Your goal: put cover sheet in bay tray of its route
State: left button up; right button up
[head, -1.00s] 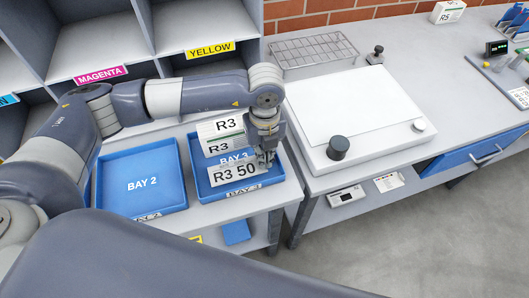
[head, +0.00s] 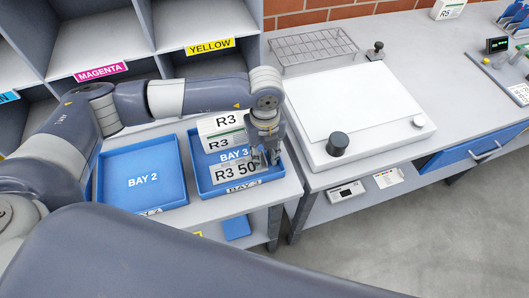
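The white cover sheet (head: 235,173) printed "R3 50" lies tilted at the front of the blue Bay 3 tray (head: 201,176). My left gripper (head: 265,161) is over the right side of this tray, at the sheet's right end. Its fingers appear spread apart, beside the sheet; whether one still touches it I cannot tell. A white bundle (head: 221,134) marked R3 stands at the back of the tray. The empty blue Bay 2 tray (head: 142,201) is to the left. My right gripper is out of view.
Grey cubbies with magenta (head: 101,72) and yellow (head: 210,47) labels stand behind the trays. A white flat-topped machine (head: 360,105) with a black knob is close on the right. A wire rack (head: 312,47) lies behind it.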

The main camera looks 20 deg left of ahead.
pick_arm(q)
notch_tip(320, 180, up, 12)
jog(key=b, duration=0.3)
jog(key=shift+r, duration=0.15)
dwell(0.4)
